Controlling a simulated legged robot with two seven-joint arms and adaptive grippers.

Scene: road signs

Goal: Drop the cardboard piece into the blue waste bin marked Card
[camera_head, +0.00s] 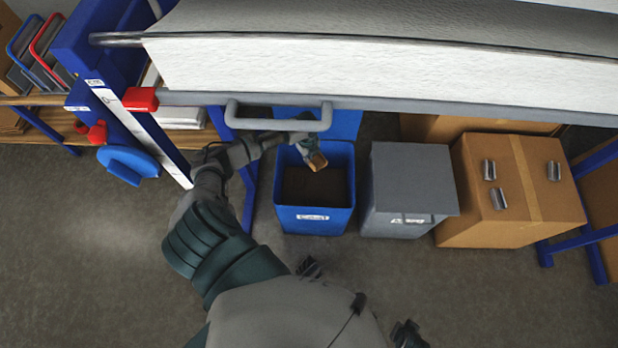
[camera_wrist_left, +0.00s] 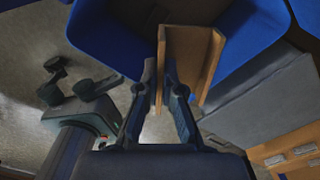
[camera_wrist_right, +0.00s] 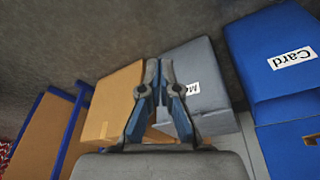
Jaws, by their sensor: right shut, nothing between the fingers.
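The cardboard piece (camera_head: 317,161) is a small brown angled piece. It shows larger in the left wrist view (camera_wrist_left: 205,45), with one wall between the fingertips. My left gripper (camera_head: 309,149) is shut on it and holds it over the opening of the blue bin (camera_head: 314,215). The bin's white label is blurred in the head view; in the right wrist view the blue bin (camera_wrist_right: 270,45) reads "Card". My right gripper (camera_wrist_right: 160,85) is shut and empty, with the bins beyond it.
A grey bin (camera_head: 405,185) stands right of the blue bin, then a large cardboard box (camera_head: 510,200) with metal pieces on top. A grey handle (camera_head: 278,117) and white-sided bench (camera_head: 380,70) overhang the bins' far side. Floor in front is clear.

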